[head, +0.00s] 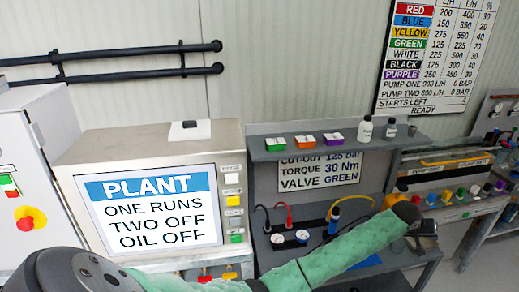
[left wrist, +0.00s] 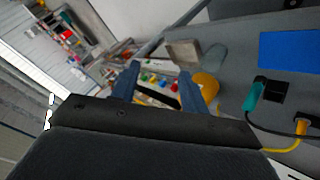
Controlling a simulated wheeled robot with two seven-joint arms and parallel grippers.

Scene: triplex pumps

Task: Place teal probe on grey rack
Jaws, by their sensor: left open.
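The teal probe (left wrist: 252,96) lies on a grey surface at the right of the left wrist view, beside a small black block (left wrist: 275,91). I cannot make it out in the head view, where my left arm covers part of the bench. My left gripper (head: 424,238) is at the right end of that arm in the head view. In the left wrist view its two blue fingers (left wrist: 159,84) are apart with nothing held between them. The probe is to the right of the fingers, apart from them. I cannot tell for certain which part is the grey rack. My right gripper is not in view.
A grey bench shelf (head: 430,139) carries coloured trays and small bottles. Gauges (head: 290,237) and coloured cables stand below it. A yellow round object (left wrist: 206,87) is close to the right finger. A blue mat (left wrist: 288,52) lies beyond the probe. A PLANT panel (head: 153,207) stands left.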

